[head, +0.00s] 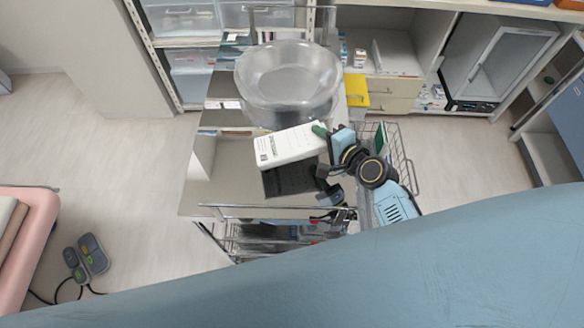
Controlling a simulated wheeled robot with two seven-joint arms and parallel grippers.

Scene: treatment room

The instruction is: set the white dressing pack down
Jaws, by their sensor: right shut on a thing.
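The white dressing pack (287,146) is a flat white box with dark print on its left end. It is above the metal trolley top (225,178), just in front of a clear round basin. My right gripper (322,150) comes in from the right and is shut on the pack's right end. A dark patch (290,181) shows directly below the pack on the trolley; I cannot tell whether it is a shadow or a dark object. Whether the pack touches the trolley is not clear. My left gripper is not in view.
The clear basin (287,78) stands at the back of the trolley. A wire basket (402,160) hangs on its right side. The trolley top's left front part is bare. Shelves and a yellow box (356,90) stand behind. A large blue surface (330,275) fills the foreground.

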